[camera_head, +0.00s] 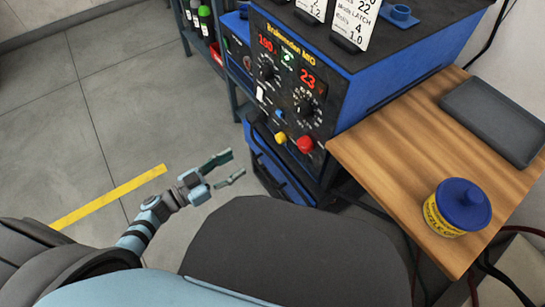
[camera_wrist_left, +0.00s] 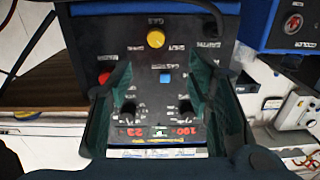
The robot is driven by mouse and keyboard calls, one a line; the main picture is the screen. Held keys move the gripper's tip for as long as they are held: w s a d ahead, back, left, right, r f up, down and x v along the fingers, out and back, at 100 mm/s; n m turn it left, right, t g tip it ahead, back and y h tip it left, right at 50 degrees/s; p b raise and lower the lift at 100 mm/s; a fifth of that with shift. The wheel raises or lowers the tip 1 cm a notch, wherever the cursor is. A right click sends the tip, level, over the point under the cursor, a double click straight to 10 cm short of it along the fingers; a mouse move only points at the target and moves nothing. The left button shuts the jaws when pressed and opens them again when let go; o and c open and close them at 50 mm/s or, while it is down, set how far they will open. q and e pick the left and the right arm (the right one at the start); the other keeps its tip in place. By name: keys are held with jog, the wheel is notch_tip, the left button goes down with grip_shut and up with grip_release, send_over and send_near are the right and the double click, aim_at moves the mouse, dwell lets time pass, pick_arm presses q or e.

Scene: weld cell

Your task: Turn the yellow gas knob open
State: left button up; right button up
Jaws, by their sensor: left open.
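The yellow gas knob (camera_head: 281,138) is on the lower front panel of the blue and black welding machine (camera_head: 372,80). In the left wrist view, where the panel appears upside down, the yellow knob (camera_wrist_left: 155,39) is near the top under the word GAS. My left gripper (camera_head: 234,165) is open and empty, to the left of and below the knob in the head view, apart from the panel. In the wrist view its two dark green fingers stand either side of the panel, with the knob beyond their tips. My right gripper is not in view.
A red knob (camera_head: 305,144) is close beside the yellow one, and a blue button (camera_head: 278,113) is above it. A wooden table (camera_head: 390,145) at right carries a grey tray (camera_head: 497,120) and a blue-lidded yellow tub (camera_head: 457,208).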

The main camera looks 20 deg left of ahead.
aim_at(278, 139)
pick_arm(q)
jog(key=shift+h, duration=0.3)
jog(key=b+x, duration=0.2)
jog(key=x, duration=1.1)
jog(key=shift+d+r, duration=0.15)
jog(key=shift+d, duration=0.05)
jog(key=shift+w+d+r+b, duration=0.15)
jog(key=shift+w+d+b, duration=0.2)
jog(key=shift+w, duration=0.1)
grip_shut()
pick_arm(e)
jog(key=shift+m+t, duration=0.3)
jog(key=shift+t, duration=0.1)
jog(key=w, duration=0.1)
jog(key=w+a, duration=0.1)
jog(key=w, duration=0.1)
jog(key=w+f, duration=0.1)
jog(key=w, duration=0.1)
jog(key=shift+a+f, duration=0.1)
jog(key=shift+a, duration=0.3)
